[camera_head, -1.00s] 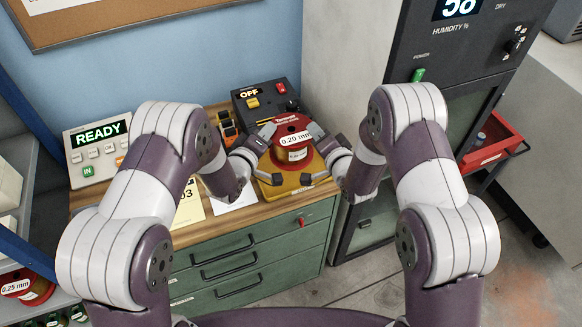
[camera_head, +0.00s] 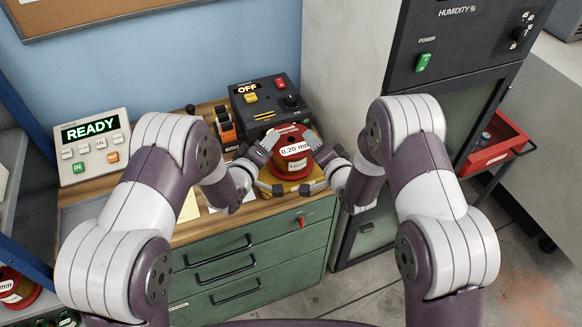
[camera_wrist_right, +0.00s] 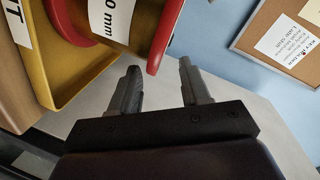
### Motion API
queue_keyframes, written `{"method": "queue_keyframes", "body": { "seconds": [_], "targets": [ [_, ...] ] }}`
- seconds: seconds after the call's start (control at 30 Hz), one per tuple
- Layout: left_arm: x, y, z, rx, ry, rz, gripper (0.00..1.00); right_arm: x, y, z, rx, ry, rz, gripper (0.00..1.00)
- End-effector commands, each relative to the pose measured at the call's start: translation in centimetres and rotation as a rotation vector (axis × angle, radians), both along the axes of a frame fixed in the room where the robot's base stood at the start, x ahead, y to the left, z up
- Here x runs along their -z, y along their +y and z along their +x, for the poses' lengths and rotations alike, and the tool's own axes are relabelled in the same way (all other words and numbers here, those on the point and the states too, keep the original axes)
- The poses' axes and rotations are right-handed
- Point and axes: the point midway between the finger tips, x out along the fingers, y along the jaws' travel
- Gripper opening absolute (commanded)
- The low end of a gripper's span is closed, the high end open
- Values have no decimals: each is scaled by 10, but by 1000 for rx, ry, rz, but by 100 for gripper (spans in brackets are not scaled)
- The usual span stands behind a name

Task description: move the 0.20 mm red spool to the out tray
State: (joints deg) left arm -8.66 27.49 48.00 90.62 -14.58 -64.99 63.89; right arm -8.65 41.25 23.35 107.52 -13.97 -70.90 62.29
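The red spool (camera_head: 292,146) with a white 0.20 mm label is on or just above a yellow tray (camera_head: 272,184) on the bench top. In the right wrist view the spool (camera_wrist_right: 166,38) is over the yellow tray (camera_wrist_right: 75,88), whose white label ends in T; contact with the tray floor is unclear. My left gripper (camera_head: 274,166) is at the spool's left side, fingers spread. My right gripper (camera_head: 317,170) is at its right side; the right wrist view shows its two fingers (camera_wrist_right: 160,85) wide apart, close to the spool's flange. Whether they touch it is unclear.
A black control box (camera_head: 265,105) reading OFF stands behind the tray, with an orange-and-black item (camera_head: 225,125) beside it. A READY panel (camera_head: 92,147) is at left. A tall humidity cabinet (camera_head: 455,100) and red bin (camera_head: 492,150) are at right. Another spool (camera_head: 15,288) is lower left.

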Motion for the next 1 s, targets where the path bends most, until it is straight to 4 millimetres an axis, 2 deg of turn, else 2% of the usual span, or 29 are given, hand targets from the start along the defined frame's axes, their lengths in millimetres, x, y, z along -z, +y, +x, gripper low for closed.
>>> {"method": "queue_keyframes", "body": {
  "seconds": [0.27, 0.37, 0.6, 0.7, 0.87, 1.0],
  "targets": [
    [-1, 4, -5, -6, 2, -1, 47, 0, -2, 0, 6, 2, 1, 47],
    [-6, 11, -22, -7, 2, -1, 47, 0, -2, 0, 7, 2, 1, 47],
    [-18, 34, -80, -5, 1, -1, 47, 0, -3, 0, 8, 2, 1, 47],
    [-22, 41, -97, -5, -1, 0, 47, 0, -3, 0, 8, 2, 1, 47],
    [-24, 45, -110, -4, 0, 0, 47, -1, -5, -3, 9, 3, 0, 47],
    [-24, 45, -111, -4, 0, 0, 47, -6, -15, -29, 9, 4, 2, 47]
  ]
}}
